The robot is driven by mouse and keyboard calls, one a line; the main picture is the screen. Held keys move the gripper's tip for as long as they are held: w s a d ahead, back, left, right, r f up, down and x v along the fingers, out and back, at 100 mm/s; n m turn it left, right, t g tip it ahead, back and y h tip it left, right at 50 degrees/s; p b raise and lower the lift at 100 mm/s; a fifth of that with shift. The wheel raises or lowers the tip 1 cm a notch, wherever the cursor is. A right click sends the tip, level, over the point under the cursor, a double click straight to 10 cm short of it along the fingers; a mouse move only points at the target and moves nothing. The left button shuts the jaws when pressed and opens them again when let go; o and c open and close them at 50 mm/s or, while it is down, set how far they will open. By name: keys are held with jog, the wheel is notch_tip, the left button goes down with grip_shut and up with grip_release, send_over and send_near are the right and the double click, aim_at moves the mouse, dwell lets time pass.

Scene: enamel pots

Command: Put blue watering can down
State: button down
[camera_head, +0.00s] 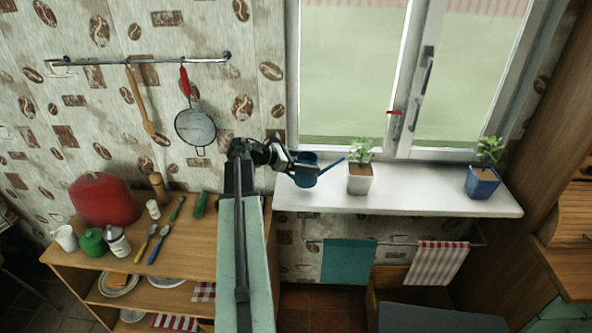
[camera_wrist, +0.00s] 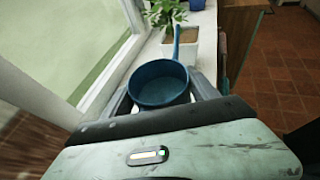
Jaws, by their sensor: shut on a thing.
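The blue watering can (camera_head: 306,172) is at the left end of the white windowsill (camera_head: 420,199), its spout pointing right toward a potted plant. My gripper (camera_head: 294,168) is shut on it from the left. In the wrist view the can (camera_wrist: 158,84) sits between the fingers of my gripper (camera_wrist: 160,100), open top up and spout pointing away. The can looks upright. I cannot tell whether its base touches the sill.
A plant in a white pot (camera_head: 361,179) stands close right of the spout. A plant in a blue pot (camera_head: 482,182) stands farther right, with clear sill between. The window (camera_head: 345,75) is behind. A wooden shelf (camera_head: 180,240) with kitchen items stands left.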

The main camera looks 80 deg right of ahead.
jog(key=shift+f+b, duration=1.85)
jog(key=shift+f, duration=0.05)
jog(key=shift+w+r, duration=0.15)
jog(key=shift+w, duration=0.05)
jog(key=shift+f, duration=0.2)
jog(key=shift+c, duration=1.1)
grip_release()
jog(key=shift+r, duration=0.2)
jog(key=shift+w+a+r+p, duration=0.15)
jog(key=shift+w+r+p, duration=0.15)
jog(key=shift+p, duration=0.1)
jog(key=p+v, duration=0.4)
jog(key=v, duration=0.7)
jog(key=shift+f, duration=0.15)
